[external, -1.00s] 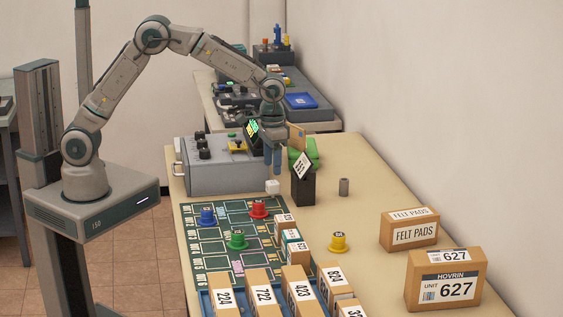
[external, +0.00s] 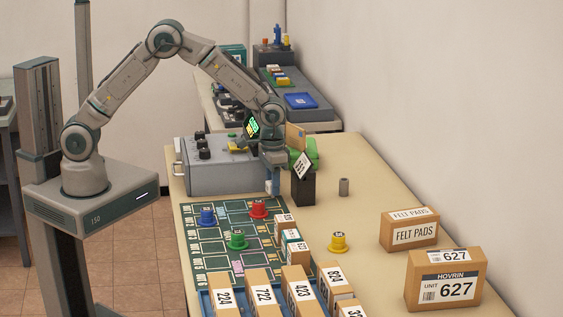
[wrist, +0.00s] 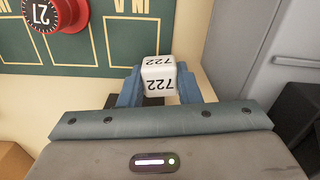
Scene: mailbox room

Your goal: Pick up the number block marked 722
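A small white block marked 722 (wrist: 159,78) sits between my gripper's two blue fingers in the wrist view, with the number on its top and near side. My gripper (external: 272,189) is low over the table, just in front of the grey control box. In the wrist view, one finger stands close on each side of the block, and I cannot tell whether they press on it. In the external view the fingers mostly hide the block. It appears to be at table level.
A black stand (external: 303,188) with a tilted card is close right of my gripper. The grey control box (external: 215,165) is behind left. A green board (external: 205,255) with coloured knobs lies in front. A larger box marked 722 (external: 262,292) stands among numbered boxes.

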